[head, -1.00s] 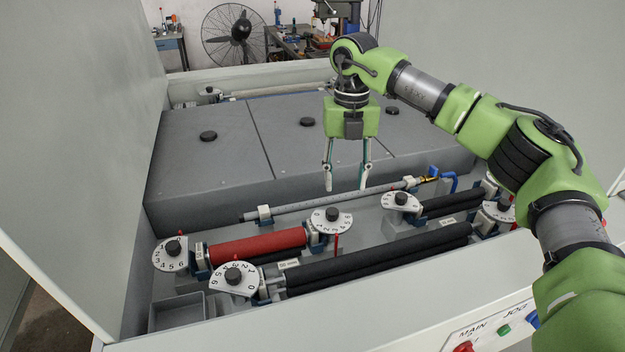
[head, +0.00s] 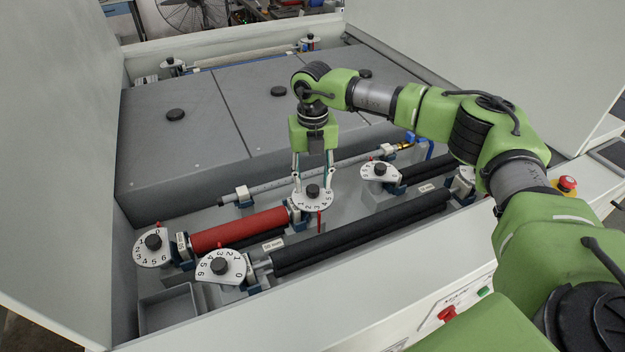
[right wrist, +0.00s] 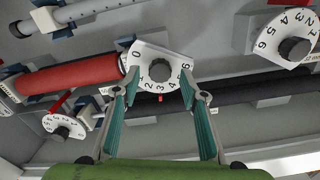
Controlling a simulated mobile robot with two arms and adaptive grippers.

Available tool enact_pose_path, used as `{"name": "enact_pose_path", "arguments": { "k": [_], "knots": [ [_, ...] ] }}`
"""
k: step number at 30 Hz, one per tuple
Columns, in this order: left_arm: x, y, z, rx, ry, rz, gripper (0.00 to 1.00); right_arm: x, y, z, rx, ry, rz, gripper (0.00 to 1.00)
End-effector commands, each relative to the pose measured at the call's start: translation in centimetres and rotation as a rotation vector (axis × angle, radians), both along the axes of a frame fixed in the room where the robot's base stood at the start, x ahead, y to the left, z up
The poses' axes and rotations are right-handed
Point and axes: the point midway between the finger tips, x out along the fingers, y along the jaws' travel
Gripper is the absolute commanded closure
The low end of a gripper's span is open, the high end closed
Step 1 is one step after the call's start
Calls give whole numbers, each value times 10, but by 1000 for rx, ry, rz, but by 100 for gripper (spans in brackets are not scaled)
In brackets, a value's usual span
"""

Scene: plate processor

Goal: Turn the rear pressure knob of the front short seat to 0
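The red roller (head: 238,230) of the short seat has a white numbered dial with a black knob at each end. The dial at its right end (head: 300,204) carries a round black knob (head: 312,191), which also shows in the right wrist view (right wrist: 160,72). My right gripper (head: 313,186) points down over this dial. Its fingers are open, one on each side of the knob. I cannot tell whether they touch it. A red pointer stands by the dial; the exact reading is unclear. The dial at the roller's left end (head: 140,254) is free. My left gripper is not in view.
A long black roller (head: 360,234) with its own dial (head: 226,277) lies in front. Another dial (head: 377,180) stands to the right. Grey covers (head: 180,150) rise behind, a metal rod (head: 270,186) runs between, and light walls enclose the sides.

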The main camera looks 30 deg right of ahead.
Motion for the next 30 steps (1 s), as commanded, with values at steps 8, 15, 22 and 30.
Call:
{"name": "enact_pose_path", "arguments": {
  "k": [8, 15, 22, 30],
  "knots": [
    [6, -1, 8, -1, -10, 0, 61, 0, 0, -22, 0, 0, 0, 61],
    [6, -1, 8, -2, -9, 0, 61, 0, 0, -23, 0, -1, 0, 61],
    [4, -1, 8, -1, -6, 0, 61, 0, 0, -23, 0, -1, 0, 99],
    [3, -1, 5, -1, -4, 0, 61, 0, 0, -23, 1, -1, 21, 99]
  ]
}}
